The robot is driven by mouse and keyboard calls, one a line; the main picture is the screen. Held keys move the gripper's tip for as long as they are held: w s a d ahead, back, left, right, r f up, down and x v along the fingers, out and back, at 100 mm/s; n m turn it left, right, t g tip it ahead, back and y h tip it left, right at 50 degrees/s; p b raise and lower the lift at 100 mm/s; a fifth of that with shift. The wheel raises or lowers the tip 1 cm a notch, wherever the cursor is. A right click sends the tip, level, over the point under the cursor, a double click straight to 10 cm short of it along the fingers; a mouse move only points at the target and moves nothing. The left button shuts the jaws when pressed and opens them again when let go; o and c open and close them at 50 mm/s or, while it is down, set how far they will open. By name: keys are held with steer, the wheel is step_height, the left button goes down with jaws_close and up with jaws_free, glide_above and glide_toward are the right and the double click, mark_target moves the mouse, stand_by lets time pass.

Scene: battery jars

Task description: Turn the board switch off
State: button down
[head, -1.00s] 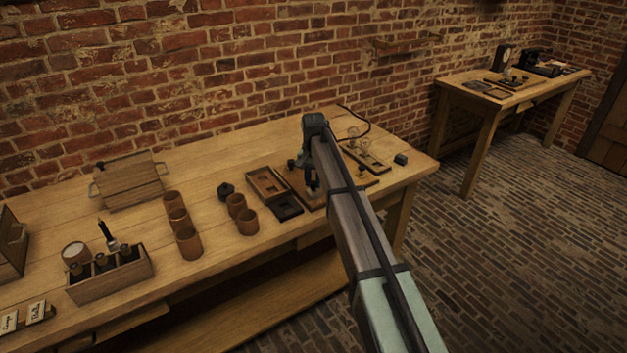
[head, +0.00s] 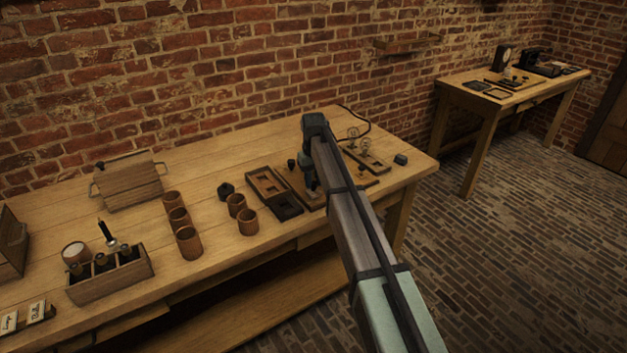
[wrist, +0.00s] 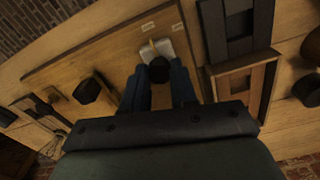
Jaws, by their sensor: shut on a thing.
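The wooden board (wrist: 105,62) lies under my gripper in the wrist view, with small paper labels on it; part of it also shows in the head view (head: 372,182). The switch handle (wrist: 158,70) has a black knob end. It sits between the two blue fingers of my gripper (wrist: 158,88), which is shut on it. Pale metal pieces (wrist: 157,48) show just beyond the knob. In the head view my gripper (head: 313,190) is low over the board, and my arm hides the switch. Whether the switch is on or off cannot be told.
Another dark knob (wrist: 87,91) stands on the board. Open wooden trays (head: 267,184) lie left of the board, and a lamp strip (head: 370,160) stands behind it. Brown jars (head: 188,241) and a bottle crate (head: 112,275) stand further left on the bench.

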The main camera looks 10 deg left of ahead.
mark_target(314, 182)
stand_by(0.4)
steer(key=c, duration=0.9)
jaws_free()
step_height(314, 182, up, 14)
steer(key=shift+f, duration=0.1)
